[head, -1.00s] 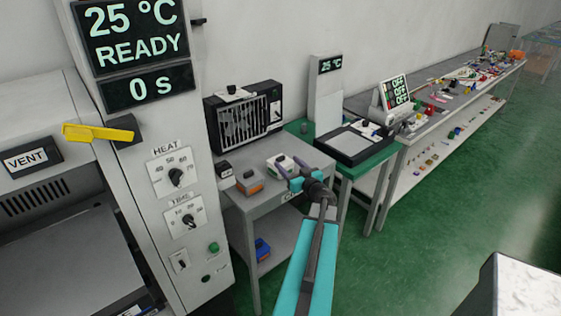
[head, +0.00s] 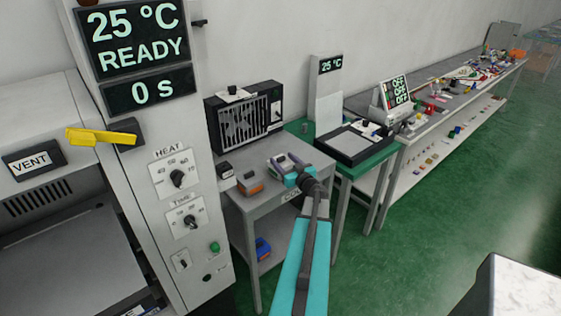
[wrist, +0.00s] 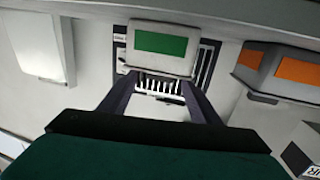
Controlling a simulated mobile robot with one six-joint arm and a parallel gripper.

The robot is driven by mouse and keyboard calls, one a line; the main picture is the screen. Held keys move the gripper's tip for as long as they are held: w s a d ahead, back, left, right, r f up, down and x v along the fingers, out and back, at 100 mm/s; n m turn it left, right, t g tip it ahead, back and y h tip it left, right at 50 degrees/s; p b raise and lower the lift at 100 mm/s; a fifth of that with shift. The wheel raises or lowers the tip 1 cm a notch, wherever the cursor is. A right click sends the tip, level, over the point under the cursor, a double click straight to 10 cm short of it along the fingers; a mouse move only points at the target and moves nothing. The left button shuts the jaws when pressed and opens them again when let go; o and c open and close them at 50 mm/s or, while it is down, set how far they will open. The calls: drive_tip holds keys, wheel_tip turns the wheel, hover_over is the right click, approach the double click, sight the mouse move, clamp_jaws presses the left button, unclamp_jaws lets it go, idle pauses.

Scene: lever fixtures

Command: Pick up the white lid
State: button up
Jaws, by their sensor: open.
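My gripper (head: 290,164) is over the small grey table, its fingers apart and nothing held between them. In the wrist view, the two dark fingers of my gripper (wrist: 160,84) point at a pale block with a green panel (wrist: 160,44). This block lies just beyond the fingertips; I cannot tell whether they touch it. In the head view the fingers partly hide the block (head: 277,162). I cannot tell for sure which thing is the white lid. A whitish plate with a black knob (head: 234,94) lies on the dark grilled unit, and a similar one (head: 367,128) lies on the black flat device.
An orange-topped grey block (head: 250,183) and a small dark-topped block (head: 225,170) stand left of my gripper on the grey table (head: 262,205). The grilled unit (head: 245,122) stands behind. A tall control panel with a yellow lever (head: 100,136) is at left.

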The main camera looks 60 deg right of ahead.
drive_tip(key=shift+p+x, duration=0.3)
drive_tip(key=shift+x, duration=1)
drive_tip(key=c, duration=1.1)
